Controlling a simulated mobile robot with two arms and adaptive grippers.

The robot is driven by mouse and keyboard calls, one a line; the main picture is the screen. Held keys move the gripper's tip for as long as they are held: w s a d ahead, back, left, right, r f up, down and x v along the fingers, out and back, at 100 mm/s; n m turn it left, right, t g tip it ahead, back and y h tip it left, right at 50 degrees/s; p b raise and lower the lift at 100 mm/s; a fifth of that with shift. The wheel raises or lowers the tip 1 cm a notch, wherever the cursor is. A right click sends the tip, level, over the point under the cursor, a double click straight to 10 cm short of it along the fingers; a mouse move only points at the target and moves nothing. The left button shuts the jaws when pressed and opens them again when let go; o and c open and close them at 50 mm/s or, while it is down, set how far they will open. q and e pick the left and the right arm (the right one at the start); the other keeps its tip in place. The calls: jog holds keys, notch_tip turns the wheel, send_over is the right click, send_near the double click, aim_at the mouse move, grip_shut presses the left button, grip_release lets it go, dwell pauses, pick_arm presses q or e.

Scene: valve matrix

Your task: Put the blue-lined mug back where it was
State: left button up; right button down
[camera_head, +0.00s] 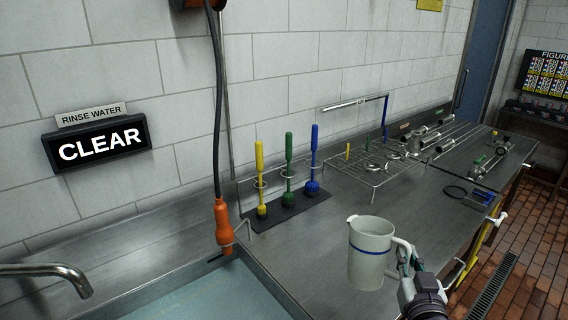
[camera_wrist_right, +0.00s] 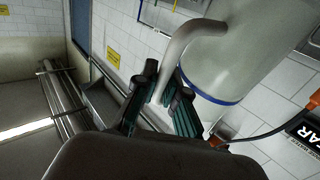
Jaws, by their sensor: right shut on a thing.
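The blue-lined mug (camera_head: 369,262) is off-white with a blue band near its middle and a handle on its right side. It is upright in the head view, in front of the steel counter; I cannot tell whether its base touches the counter. My right gripper (camera_head: 408,262) is shut on the mug's handle. In the right wrist view, the fingers of the right gripper (camera_wrist_right: 166,92) close around the pale handle, and the mug (camera_wrist_right: 245,45) fills the upper right, its blue band showing. My left gripper is not in view.
A sink with water (camera_head: 215,295) lies at the lower left, with an orange-handled hose (camera_head: 223,222) above it. A rack of yellow, green and blue brushes (camera_head: 288,205) stands by the wall. A wire rack (camera_head: 375,170) and metal pipes lie farther along the counter (camera_head: 310,245).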

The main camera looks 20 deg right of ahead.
aim_at(366, 271)
jog(key=s+a+f+y, duration=0.1)
jog(key=a, duration=0.2)
jog(key=s+a+f+n+y, duration=0.1)
jog(key=a+f, duration=0.1)
jog(key=a+f+n+y, duration=0.1)
jog(key=a, duration=0.2)
jog(key=shift+s+a+f+t, duration=0.2)
jog(key=shift+s+a+t, duration=0.1)
jog(key=shift+s, duration=0.1)
jog(key=s+a+f+n+y, duration=0.1)
jog(key=s+a, duration=0.4)
jog(key=a, duration=0.5)
jog(key=n+y, duration=0.1)
jog(key=y, duration=0.1)
jog(key=shift+f+t+y, duration=0.25)
jog(key=shift+t+y, duration=0.15)
jog(key=shift+a, duration=0.1)
